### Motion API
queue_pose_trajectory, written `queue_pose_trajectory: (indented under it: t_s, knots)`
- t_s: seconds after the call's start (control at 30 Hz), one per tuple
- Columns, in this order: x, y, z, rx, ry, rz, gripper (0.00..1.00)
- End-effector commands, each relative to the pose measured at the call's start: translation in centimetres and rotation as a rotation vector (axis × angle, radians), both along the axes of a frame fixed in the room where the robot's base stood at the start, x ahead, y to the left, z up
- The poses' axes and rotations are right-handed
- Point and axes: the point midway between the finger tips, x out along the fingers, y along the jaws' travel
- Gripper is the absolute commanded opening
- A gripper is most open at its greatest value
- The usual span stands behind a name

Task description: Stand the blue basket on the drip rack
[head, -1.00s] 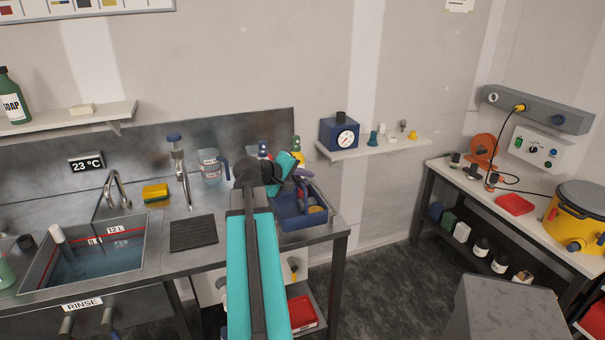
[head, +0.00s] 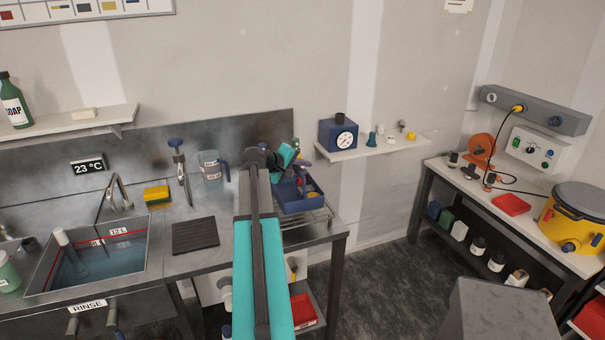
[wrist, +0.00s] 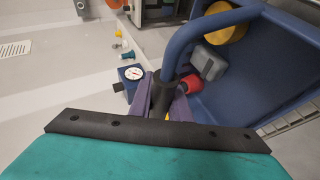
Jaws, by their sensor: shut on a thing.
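The blue basket (head: 292,206) is at the right end of the steel bench in the head view, just beyond my arm. My gripper (wrist: 166,88) is shut on its curved blue handle, which rises between the purple fingers in the wrist view. The basket (wrist: 270,65) holds a yellow round part, a grey block and a red piece. The drip rack (head: 318,219) shows as wire bars below and in front of the basket; a strip of wire also shows in the wrist view (wrist: 290,119). I cannot tell whether the basket touches the rack.
A small wall shelf (head: 372,150) with a blue gauge box (head: 338,135) stands right of and behind the basket. Left on the bench are a clear jug (head: 212,172), a dark mat (head: 195,235) and the water-filled sink (head: 85,262). A side bench (head: 480,185) is far right.

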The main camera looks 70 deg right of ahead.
Motion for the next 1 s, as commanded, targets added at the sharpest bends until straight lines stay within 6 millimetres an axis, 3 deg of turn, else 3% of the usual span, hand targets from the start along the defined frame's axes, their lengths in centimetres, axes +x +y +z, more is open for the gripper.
queue_pose_trajectory:
  t_s: [0.13, 0.57, 1.0]
  knots:
    - [0.3, -0.9, 0.1, -0.002, 0.001, 0.0, 0.0]
    - [0.3, -0.9, -0.2, -0.001, 0.001, 0.001, 0.0]
    - [0.4, -0.9, -3.1, -0.001, 0.002, 0.002, 0.0]
